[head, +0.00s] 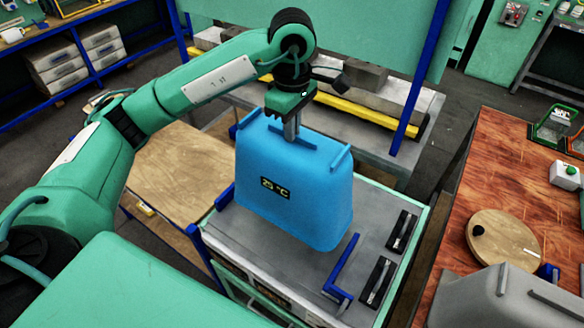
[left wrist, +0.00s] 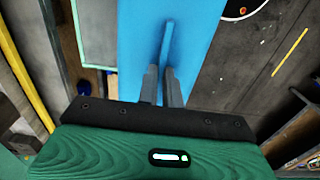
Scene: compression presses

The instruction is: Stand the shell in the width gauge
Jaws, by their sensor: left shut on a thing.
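The blue shell (head: 320,190) is upright in the head view, with a dark label reading "25 °C" on its front. My left gripper (head: 291,132) is above it, shut on the raised rib on its top. In the left wrist view the fingers (left wrist: 163,82) pinch the thin blue rib (left wrist: 168,45). The shell is over a grey-topped bench (head: 240,235) with a blue angled bracket (head: 341,272) at its front right. I cannot tell whether its base touches the bench top. Nothing is clearly marked as the width gauge. My right gripper is not in view.
Two black-handled parts (head: 402,232) lie at the bench's right side. A wooden table (head: 185,170) is to the left. A reddish bench (head: 480,190) at right holds a round wooden disc (head: 505,237) and a grey shell-like object (head: 510,300). A yellow bar (head: 350,107) lies behind.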

